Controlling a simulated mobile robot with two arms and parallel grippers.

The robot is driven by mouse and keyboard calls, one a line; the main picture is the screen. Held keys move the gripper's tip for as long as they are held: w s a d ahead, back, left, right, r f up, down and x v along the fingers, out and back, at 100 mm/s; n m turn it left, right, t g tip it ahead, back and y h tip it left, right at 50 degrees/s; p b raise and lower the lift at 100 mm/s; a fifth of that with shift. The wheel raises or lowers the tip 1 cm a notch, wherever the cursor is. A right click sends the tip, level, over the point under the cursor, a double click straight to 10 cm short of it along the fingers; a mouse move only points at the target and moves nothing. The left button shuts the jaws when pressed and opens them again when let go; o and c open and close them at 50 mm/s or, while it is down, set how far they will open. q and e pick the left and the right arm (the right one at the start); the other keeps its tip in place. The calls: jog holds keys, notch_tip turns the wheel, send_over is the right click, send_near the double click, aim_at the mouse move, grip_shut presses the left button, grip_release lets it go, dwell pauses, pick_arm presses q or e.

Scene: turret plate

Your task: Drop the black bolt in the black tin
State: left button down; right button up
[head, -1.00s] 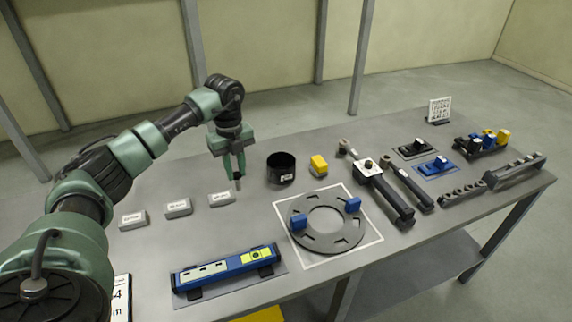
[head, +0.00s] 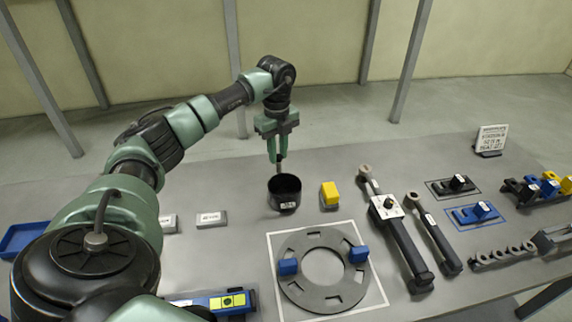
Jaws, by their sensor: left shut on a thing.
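The black tin (head: 285,195) stands upright on the grey table, with its open top up and a small white label on its front. My left gripper (head: 277,157) points down just above the tin's far rim and is shut on the black bolt (head: 280,168). Only a small part of the bolt shows below the fingertips, close to the rim. I cannot tell whether its lower end is inside the tin's mouth. My right gripper is not in view.
A yellow block (head: 329,194) stands just right of the tin. The grey ring plate (head: 310,296) with blue blocks lies in front. A long-handled tool (head: 405,240) lies to the right. Small labelled blocks (head: 211,219) are to the left.

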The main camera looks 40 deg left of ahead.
aim_at(280, 163)
pick_arm(q)
jog(key=shift+s+f+b, duration=0.15)
jog(key=shift+f+b, duration=0.25)
jog(key=shift+f, duration=0.45)
jog(key=shift+w+f+b, duration=0.25)
jog(key=shift+f+b, duration=0.15)
jog(key=shift+f, duration=0.25)
jog(key=shift+w+f+b, duration=0.2)
jog(key=shift+f+b, duration=0.2)
jog(key=shift+f, duration=0.2)
jog(key=shift+w+f+b, duration=0.15)
jog(key=shift+f+b, duration=0.15)
jog(key=shift+f, duration=0.1)
jog(key=shift+r, duration=0.1)
jog(key=c, duration=1.2)
grip_release()
jog(key=shift+o, duration=0.2)
jog(key=shift+r, duration=0.25)
notch_tip(280, 163, up, 6)
jog(key=shift+r+b, duration=0.15)
jog(key=shift+b, duration=1)
jog(key=shift+r, duration=0.45)
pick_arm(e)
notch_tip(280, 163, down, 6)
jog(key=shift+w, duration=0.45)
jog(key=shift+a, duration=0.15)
